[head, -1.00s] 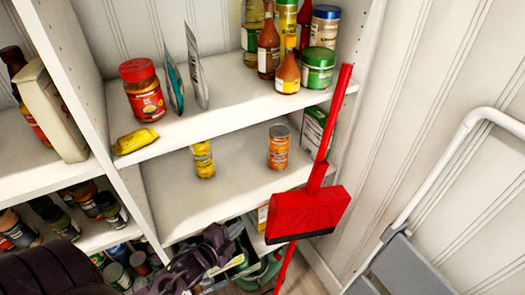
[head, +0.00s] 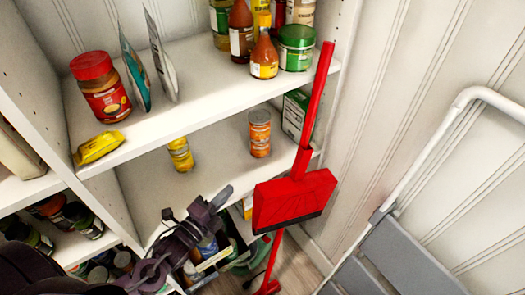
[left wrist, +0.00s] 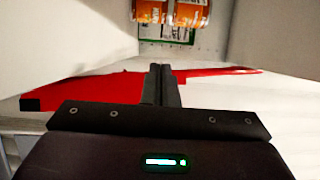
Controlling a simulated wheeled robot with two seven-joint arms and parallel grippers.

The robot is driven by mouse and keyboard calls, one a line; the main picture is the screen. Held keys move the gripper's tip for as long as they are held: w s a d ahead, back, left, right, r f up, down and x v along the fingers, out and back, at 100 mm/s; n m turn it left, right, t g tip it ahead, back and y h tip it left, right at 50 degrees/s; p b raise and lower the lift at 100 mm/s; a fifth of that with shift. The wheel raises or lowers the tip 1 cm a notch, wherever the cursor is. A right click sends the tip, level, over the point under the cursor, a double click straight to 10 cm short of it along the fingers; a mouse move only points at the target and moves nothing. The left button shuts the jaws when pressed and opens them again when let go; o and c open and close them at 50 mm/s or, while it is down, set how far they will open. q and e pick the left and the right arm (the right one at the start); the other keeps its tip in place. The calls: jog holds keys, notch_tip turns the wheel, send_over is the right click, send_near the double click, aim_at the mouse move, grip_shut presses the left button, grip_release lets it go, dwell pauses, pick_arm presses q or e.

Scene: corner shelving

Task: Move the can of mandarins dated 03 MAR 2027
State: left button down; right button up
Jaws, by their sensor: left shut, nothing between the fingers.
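An orange can (head: 260,133) stands upright toward the back right of the middle shelf (head: 215,165). Its date is too small to read. A yellow can (head: 180,154) stands to its left on the same shelf, its top cut off by the shelf above. In the left wrist view, two orange can shapes (left wrist: 188,12) show side by side at the top edge, their tops cut off. My left gripper (head: 224,194) is shut and empty at the shelf's front, short of the orange can; its fingers point ahead in the left wrist view (left wrist: 160,70). My right gripper is not in view.
A red dustpan (head: 294,200) with a long handle stands right of the shelf front. A green-and-white box (head: 296,115) stands at the shelf's right end. The upper shelf holds a red-lidded jar (head: 101,88), a yellow packet (head: 99,147) and bottles. A folded step stool (head: 400,255) stands right.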

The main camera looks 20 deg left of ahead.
pick_arm(q)
jog(key=p+x, duration=0.2)
jog(key=x, duration=1.5)
jog(key=shift+w+d, duration=0.2)
jog(key=shift+w, duration=0.1)
jog(key=shift+a, duration=0.1)
